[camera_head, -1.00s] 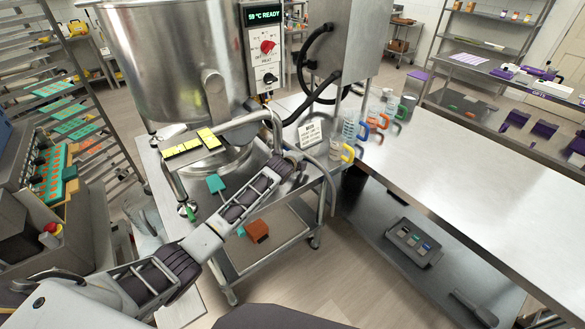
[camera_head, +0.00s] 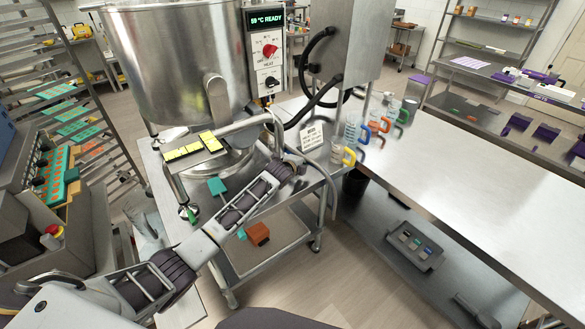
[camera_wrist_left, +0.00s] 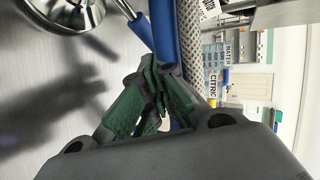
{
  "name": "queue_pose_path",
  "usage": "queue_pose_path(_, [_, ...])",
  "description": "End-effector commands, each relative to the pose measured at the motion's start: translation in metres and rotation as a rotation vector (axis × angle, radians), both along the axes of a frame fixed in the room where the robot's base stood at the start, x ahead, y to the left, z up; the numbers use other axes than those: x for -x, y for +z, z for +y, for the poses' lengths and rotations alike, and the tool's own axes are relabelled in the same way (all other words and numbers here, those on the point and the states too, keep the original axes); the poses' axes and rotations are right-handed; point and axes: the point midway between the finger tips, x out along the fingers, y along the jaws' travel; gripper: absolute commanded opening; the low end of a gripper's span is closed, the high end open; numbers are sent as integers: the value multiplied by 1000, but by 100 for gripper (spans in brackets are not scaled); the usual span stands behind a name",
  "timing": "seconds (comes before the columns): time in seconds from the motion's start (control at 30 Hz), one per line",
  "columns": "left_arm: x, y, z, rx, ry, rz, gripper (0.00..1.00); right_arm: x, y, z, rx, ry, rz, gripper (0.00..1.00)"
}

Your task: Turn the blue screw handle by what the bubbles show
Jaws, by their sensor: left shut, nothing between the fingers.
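A two-armed yellow bubble level (camera_head: 183,152) lies on the frame beside the steel kettle (camera_head: 180,60) in the head view. Its bubbles are too small to read. My left gripper (camera_head: 288,168) is at the cart's right side, below the kettle's pipe; its fingers are hard to make out there. In the left wrist view, its green fingers (camera_wrist_left: 150,78) are shut and empty. The blue handle (camera_wrist_left: 166,42) stands just beyond the fingertips, with a second blue piece (camera_wrist_left: 141,30) on a metal rod beside it. Whether the fingers touch the handle I cannot tell. My right gripper is not in view.
A printed card (camera_head: 312,136) and several colored-handled jugs (camera_head: 350,133) stand near the gripper. The steel table (camera_head: 465,185) at right is mostly clear. A tray rack (camera_head: 75,110) stands at left.

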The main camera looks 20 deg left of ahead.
Motion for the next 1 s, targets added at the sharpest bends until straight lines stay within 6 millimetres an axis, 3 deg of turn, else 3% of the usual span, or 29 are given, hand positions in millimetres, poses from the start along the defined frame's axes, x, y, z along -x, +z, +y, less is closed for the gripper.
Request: queue_pose_path(1.0, [73, 38, 12, -1, 0, 0, 0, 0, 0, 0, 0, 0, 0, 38])
